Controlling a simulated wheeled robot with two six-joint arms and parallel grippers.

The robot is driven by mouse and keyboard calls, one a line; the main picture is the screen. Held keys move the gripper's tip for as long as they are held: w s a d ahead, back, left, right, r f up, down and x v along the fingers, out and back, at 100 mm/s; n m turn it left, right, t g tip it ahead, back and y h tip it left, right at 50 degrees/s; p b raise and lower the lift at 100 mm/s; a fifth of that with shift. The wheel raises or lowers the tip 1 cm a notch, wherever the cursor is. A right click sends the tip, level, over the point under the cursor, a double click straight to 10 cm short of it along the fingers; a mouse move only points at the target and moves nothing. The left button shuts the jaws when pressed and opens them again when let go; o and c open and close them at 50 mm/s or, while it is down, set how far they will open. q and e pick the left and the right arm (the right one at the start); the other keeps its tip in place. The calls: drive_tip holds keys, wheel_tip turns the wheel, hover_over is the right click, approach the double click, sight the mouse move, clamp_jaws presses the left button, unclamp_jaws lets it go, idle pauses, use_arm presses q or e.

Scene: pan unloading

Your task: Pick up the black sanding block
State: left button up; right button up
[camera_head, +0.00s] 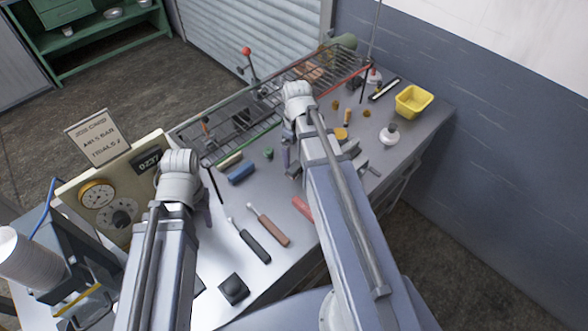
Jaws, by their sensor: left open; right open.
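A squat black block with a rounded top (234,289), which looks like the sanding block, lies near the front edge of the grey table (285,258). My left gripper (205,208) is mostly hidden behind its own arm. It is open, above the table's left part, farther back than the black block and apart from it. My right gripper (290,160) is also partly hidden by its arm. It is open over the middle of the table, well away from the block. I see nothing held in either gripper.
A black-handled tool (255,247) and a brown-handled tool (273,230) lie behind the block. A red item (302,208) is beside my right arm. A blue block (241,172), a wire rack (240,122) and a yellow tub (413,101) stand farther back. A gauge panel (110,190) is left.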

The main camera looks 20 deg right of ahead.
sight(296, 167)
use_arm(q)
wheel_tip(296, 167, down, 2)
drive_tip(key=shift+w+b, duration=0.1)
drive_tip(key=shift+b, duration=0.5)
use_arm(e)
wheel_tip(296, 167, down, 2)
drive_tip(key=shift+w+f, duration=0.1)
use_arm(q)
wheel_tip(296, 167, down, 5)
drive_tip(key=b, duration=0.5)
drive_tip(key=shift+f, duration=0.1)
use_arm(e)
wheel_tip(296, 167, down, 5)
drive_tip(key=c, duration=1.4)
use_arm(q)
drive_tip(key=shift+r, duration=0.25)
use_arm(e)
drive_tip(key=shift+r, duration=0.2)
use_arm(q)
wheel_tip(296, 167, up, 10)
drive_tip(key=p, duration=1)
use_arm(e)
wheel_tip(296, 167, up, 10)
drive_tip(key=shift+f, duration=0.1)
